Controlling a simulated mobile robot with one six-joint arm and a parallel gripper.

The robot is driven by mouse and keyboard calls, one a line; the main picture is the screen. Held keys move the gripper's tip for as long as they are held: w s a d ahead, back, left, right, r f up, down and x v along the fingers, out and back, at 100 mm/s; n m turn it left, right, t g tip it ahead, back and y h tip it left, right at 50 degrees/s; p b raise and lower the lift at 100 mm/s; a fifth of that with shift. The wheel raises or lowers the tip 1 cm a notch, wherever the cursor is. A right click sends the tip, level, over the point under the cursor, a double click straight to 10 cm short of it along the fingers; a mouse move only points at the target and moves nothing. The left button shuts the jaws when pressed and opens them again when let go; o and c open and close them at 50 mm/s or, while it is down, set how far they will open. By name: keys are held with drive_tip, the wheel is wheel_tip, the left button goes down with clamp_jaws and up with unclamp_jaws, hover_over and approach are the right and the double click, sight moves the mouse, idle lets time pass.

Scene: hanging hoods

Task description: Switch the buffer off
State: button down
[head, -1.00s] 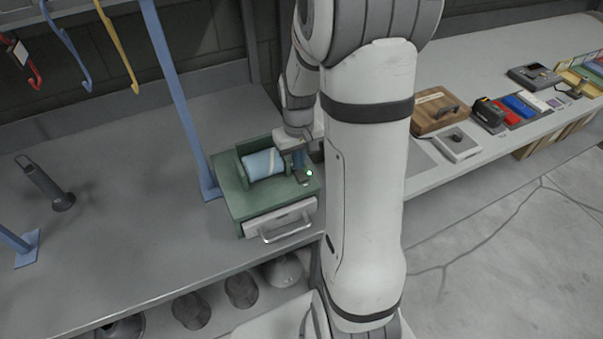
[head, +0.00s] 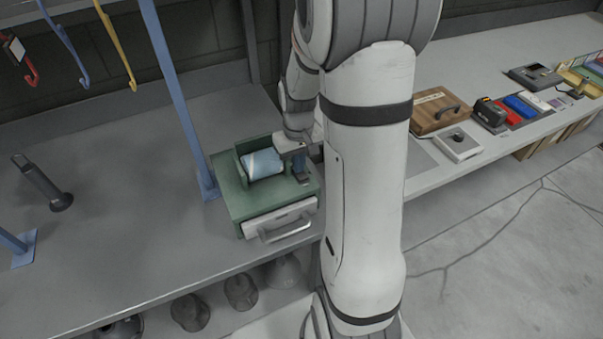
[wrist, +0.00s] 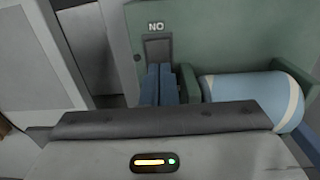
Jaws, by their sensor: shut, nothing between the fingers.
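The buffer (head: 235,201) is a green box on the grey bench, with a pale blue striped roller (head: 262,163) and a light drawer front with a bar handle. In the wrist view the roller (wrist: 250,92) lies right of my gripper. A dark rocker switch (wrist: 158,48) sits in a recess under a label reading "NO" in that view. My gripper (head: 302,179) is shut and empty, its blue fingers pointing down at the switch end of the buffer. In the wrist view the fingertips (wrist: 159,68) overlap the switch's near end; contact is unclear. No green light shows on the buffer.
A blue post (head: 180,105) stands just left of the buffer. Hooks hang at the upper left. A wooden box (head: 437,110) and other items lie on the right bench. Dark hoods sit below.

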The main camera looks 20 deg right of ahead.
drive_tip(key=shift+r, duration=0.1)
wheel_tip(320, 180, up, 7)
drive_tip(key=p, duration=0.4)
drive_tip(key=shift+p, duration=0.4)
drive_tip(key=s+a+r+t+b, duration=0.1)
drive_tip(key=s+a+r, duration=0.3)
drive_tip(key=s, duration=0.3)
drive_tip(key=s+a+r+t+b, duration=0.1)
drive_tip(key=s+a+r+t, duration=0.1)
drive_tip(key=s+a+r, duration=0.3)
drive_tip(key=s+r, duration=0.2)
drive_tip(key=s, duration=0.1)
drive_tip(key=shift+s, duration=0.25)
